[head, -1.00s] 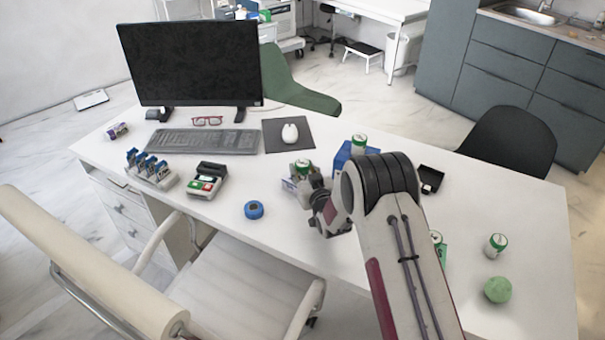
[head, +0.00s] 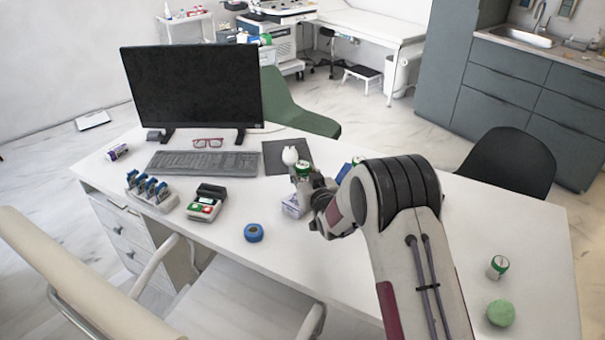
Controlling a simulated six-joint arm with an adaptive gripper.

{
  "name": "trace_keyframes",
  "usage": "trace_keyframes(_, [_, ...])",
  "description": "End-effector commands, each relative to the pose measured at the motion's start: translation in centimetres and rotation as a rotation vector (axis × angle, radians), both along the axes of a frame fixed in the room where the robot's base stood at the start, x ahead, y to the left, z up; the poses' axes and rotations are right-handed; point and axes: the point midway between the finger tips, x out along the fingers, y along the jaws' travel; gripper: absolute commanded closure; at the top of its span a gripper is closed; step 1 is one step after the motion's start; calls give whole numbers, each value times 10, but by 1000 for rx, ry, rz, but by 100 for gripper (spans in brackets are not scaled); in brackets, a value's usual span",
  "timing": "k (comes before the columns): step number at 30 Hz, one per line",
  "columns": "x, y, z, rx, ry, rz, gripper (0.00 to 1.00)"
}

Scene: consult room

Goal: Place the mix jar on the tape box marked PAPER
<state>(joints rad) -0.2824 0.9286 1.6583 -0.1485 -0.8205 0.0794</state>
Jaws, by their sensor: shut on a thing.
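My gripper (head: 306,184) is shut on a small white jar with a green top (head: 303,168), which it holds roughly upright. The jar's label is too small to read. Just below it in the picture, a small white and lilac box (head: 292,207) lies on the desk, partly hidden by my gripper. Its marking is not legible. The jar appears above the box and apart from it. A blue box (head: 344,171) shows only in part behind my arm, with another green-topped jar (head: 358,160) mostly hidden there.
Another green-topped jar (head: 498,267) and a green round object (head: 501,313) stand at the desk's right. A blue tape roll (head: 254,232), a card terminal (head: 206,202), a stamp rack (head: 150,192), mouse (head: 290,155), keyboard (head: 203,163) and monitor (head: 192,88) occupy the left and back.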

Motion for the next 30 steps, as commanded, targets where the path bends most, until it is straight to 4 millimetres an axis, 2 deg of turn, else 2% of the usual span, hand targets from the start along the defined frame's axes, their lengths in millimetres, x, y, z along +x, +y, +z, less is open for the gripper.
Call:
trace_keyframes(12, [1, 1, 0, 0, -1, 0, 94])
trace_keyframes(24, [20, 20, 3, 0, -1, -1, 94])
trace_keyframes(30, [21, 21, 3, 0, 0, -2, 94])
